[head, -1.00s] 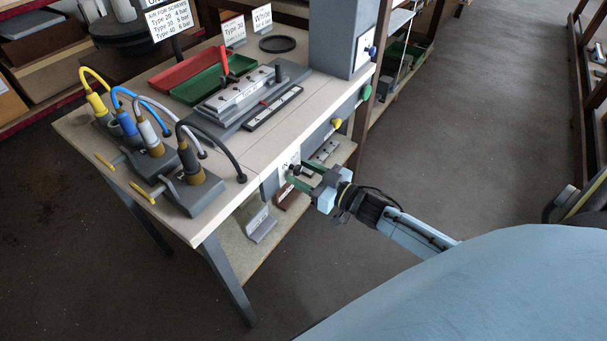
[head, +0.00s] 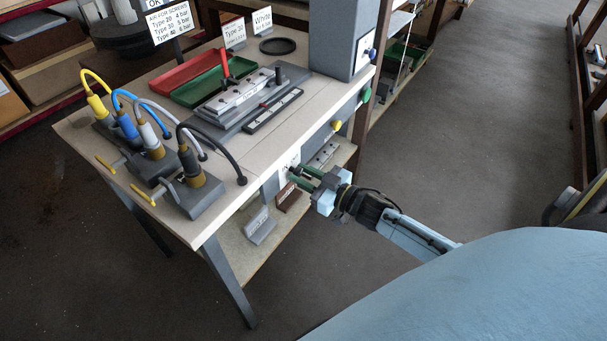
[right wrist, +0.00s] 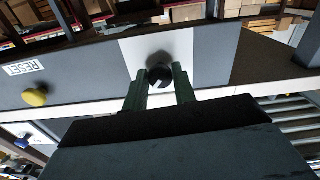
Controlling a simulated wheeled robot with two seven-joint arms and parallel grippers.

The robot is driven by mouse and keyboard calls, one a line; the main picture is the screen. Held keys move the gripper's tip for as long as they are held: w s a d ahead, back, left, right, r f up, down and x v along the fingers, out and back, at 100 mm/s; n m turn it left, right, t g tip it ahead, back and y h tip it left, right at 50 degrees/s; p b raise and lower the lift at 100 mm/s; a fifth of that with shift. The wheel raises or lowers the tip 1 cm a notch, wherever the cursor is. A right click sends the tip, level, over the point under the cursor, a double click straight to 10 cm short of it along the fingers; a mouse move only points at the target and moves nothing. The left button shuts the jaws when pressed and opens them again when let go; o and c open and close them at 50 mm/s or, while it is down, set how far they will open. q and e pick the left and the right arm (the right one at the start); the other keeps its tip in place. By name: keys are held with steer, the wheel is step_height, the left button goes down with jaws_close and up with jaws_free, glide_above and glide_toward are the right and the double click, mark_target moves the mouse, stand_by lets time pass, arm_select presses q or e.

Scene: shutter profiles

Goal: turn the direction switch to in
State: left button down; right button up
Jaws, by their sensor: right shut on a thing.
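The direction switch (right wrist: 160,72) is a dark round knob on a white plate on the grey front panel of the bench. In the right wrist view it sits between the two green fingers of my right gripper (right wrist: 161,88), which is shut on it. In the head view the right gripper (head: 301,178) reaches the white plate (head: 288,166) under the bench's front edge, and the knob is largely hidden by the fingers. The knob's marking cannot be read. My left gripper is not in view.
A yellow button (right wrist: 35,97) with a RESET label is on the same panel; it also shows in the head view (head: 336,125). The bench top (head: 253,150) holds screwdrivers in stands, red and green trays and a grey fixture. Open floor lies to the right.

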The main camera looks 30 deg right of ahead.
steer(key=shift+r+n, duration=0.1)
steer(key=shift+n, duration=0.6)
steer(key=shift+n+p, duration=0.3)
steer(key=shift+n, duration=0.6)
steer(key=n, duration=0.2)
steer(key=shift+n, duration=0.3)
steer(key=n, duration=0.3)
steer(key=shift+n, duration=1.3)
steer(key=n, duration=0.2)
steer(key=shift+n, duration=0.3)
steer(key=shift+n+b, duration=0.4)
steer(key=shift+n, duration=0.7)
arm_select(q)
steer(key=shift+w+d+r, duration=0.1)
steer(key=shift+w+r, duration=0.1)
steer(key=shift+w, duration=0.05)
arm_select(e)
steer(key=shift+n, duration=0.5)
